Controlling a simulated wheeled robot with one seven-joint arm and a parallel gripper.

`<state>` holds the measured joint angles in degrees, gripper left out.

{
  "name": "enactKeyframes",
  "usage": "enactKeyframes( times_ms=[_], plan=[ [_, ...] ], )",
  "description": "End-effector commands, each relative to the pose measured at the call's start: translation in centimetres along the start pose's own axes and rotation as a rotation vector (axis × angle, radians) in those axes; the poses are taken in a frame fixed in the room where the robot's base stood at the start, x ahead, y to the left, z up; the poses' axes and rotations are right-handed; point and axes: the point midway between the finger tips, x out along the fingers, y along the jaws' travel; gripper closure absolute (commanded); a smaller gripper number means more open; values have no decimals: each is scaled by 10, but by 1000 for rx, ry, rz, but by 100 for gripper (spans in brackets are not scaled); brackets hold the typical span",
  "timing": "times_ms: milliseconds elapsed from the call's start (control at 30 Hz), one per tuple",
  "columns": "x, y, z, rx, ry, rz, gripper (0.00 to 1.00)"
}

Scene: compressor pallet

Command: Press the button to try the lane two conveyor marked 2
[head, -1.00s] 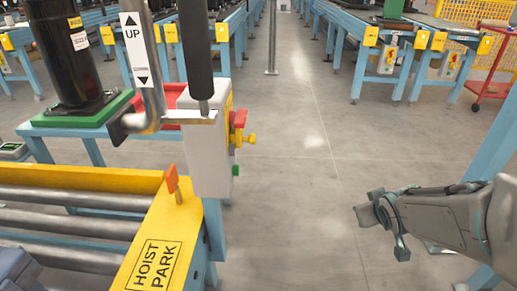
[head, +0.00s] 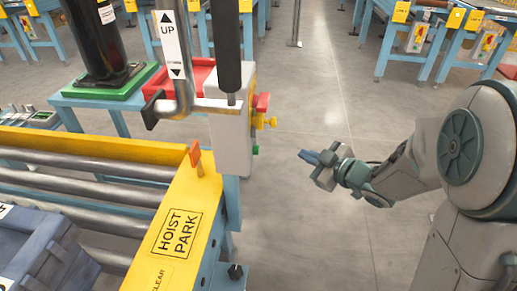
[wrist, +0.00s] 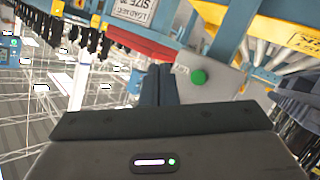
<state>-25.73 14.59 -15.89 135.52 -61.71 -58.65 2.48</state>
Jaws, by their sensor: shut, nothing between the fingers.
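A grey control box (head: 232,140) stands at the end of the yellow roller conveyor frame in the head view. A red knob (head: 262,103), a yellow knob (head: 266,122) and a green button (head: 256,150) stick out of its right side. The green button also shows in the wrist view (wrist: 198,77), on a grey face just right of my fingers. My gripper (head: 306,158) is shut and empty, to the right of the box at about the green button's height in the picture, with a gap between them. I cannot make out a 2 marking.
A hoist handle with an UP label (head: 172,45) hangs in front of the box. A HOIST PARK plate (head: 178,235) marks the yellow frame. A blue-grey crate (head: 40,250) lies at lower left. The aisle floor (head: 320,100) is clear.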

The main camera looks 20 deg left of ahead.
Motion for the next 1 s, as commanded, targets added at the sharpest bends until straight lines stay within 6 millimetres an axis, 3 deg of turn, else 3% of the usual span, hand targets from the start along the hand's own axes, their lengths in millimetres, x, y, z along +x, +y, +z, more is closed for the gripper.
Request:
enactKeyframes(
  times_ms=[267, 700, 1000],
  plan=[
    [7, -5, -5, -1, 1, 0, 100],
    [48, -35, -34, -1, 1, 1, 100],
    [61, -44, -44, 0, 0, 1, 100]
  ],
)
